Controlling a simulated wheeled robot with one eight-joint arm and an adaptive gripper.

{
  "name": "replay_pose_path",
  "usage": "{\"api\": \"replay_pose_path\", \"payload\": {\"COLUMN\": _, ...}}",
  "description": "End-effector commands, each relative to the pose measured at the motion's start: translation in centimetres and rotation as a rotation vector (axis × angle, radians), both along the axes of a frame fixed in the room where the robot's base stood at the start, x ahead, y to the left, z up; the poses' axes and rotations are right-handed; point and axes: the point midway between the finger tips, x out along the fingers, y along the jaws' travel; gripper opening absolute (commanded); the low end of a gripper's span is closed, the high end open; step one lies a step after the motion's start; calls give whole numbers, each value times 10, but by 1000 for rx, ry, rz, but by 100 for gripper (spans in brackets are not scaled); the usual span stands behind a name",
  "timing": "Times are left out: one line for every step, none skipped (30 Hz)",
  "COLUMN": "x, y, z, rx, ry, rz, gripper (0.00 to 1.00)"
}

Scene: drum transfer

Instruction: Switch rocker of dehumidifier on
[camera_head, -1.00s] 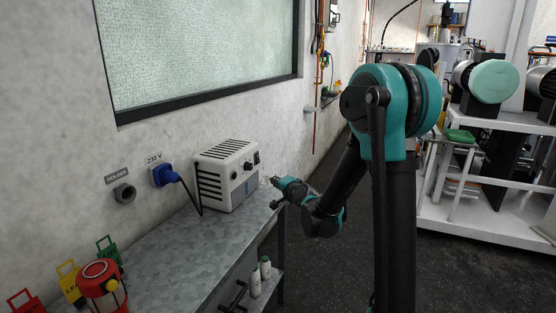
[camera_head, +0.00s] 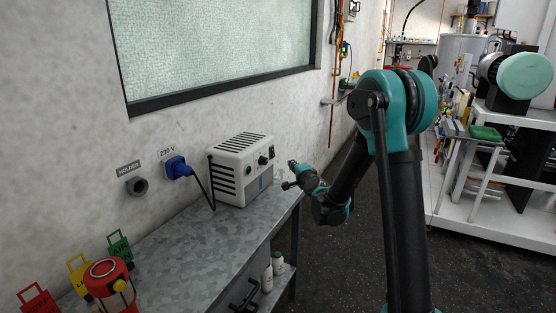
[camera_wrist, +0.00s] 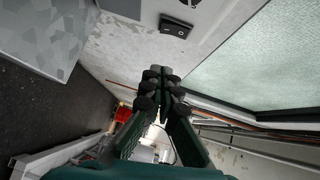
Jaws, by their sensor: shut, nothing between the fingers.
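The dehumidifier (camera_head: 238,168) is a white box with black side vents, standing on the metal bench against the wall. Its front face has dark controls and a grey-blue label, and it faces right, towards my gripper (camera_head: 291,174). In the wrist view a black rocker (camera_wrist: 176,26) with pale marks sits on a light panel at the top; I cannot tell whether it is on or off. My gripper also shows in the wrist view (camera_wrist: 161,72), with its fingers together and empty. Its tips are below the rocker in the picture and apart from it.
The metal bench (camera_head: 190,240) carries a red lantern-like item (camera_head: 106,277) and coloured tags at its near left. A blue plug (camera_head: 177,167) is in the wall socket, its black cable hanging beside the dehumidifier. Bottles (camera_head: 278,264) stand below the bench.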

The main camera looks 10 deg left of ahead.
Motion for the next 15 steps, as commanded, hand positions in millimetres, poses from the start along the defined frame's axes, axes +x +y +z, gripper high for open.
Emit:
{"api": "replay_pose_path", "payload": {"x": 9, "y": 4, "z": -1, "rx": 0, "ry": 0, "rz": 0, "gripper": 0}}
{"api": "replay_pose_path", "payload": {"x": 14, "y": 7, "z": -2, "rx": 0, "ry": 0, "rz": 0, "gripper": 0}}
{"api": "replay_pose_path", "payload": {"x": 22, "y": 10, "z": -2, "rx": 1, "ry": 0, "rz": 0, "gripper": 0}}
{"api": "replay_pose_path", "payload": {"x": 27, "y": 13, "z": -3, "rx": 0, "ry": 0, "rz": 0, "gripper": 0}}
{"api": "replay_pose_path", "payload": {"x": 32, "y": 15, "z": -4, "rx": -1, "ry": 0, "rz": 0, "gripper": 0}}
{"api": "replay_pose_path", "payload": {"x": 40, "y": 18, "z": -5, "rx": 0, "ry": 0, "rz": 0, "gripper": 0}}
{"api": "replay_pose_path", "payload": {"x": 45, "y": 21, "z": -5, "rx": 0, "ry": 0, "rz": 0, "gripper": 0}}
{"api": "replay_pose_path", "payload": {"x": 50, "y": 23, "z": -6, "rx": 1, "ry": 0, "rz": 0, "gripper": 0}}
{"api": "replay_pose_path", "payload": {"x": 57, "y": 27, "z": -6, "rx": 0, "ry": 0, "rz": 0, "gripper": 0}}
{"api": "replay_pose_path", "payload": {"x": 63, "y": 29, "z": -7, "rx": -1, "ry": 0, "rz": 0, "gripper": 0}}
{"api": "replay_pose_path", "payload": {"x": 68, "y": 32, "z": -8, "rx": -1, "ry": 0, "rz": 0, "gripper": 0}}
{"api": "replay_pose_path", "payload": {"x": 73, "y": 35, "z": -8, "rx": 0, "ry": 0, "rz": 1, "gripper": 0}}
{"api": "replay_pose_path", "payload": {"x": 72, "y": 39, "z": -9, "rx": -2, "ry": -1, "rz": 2, "gripper": 0}}
{"api": "replay_pose_path", "payload": {"x": 73, "y": 42, "z": -9, "rx": -3, "ry": -1, "rz": 2, "gripper": 0}}
{"api": "replay_pose_path", "payload": {"x": 74, "y": 46, "z": -9, "rx": -2, "ry": -1, "rz": 2, "gripper": 0}}
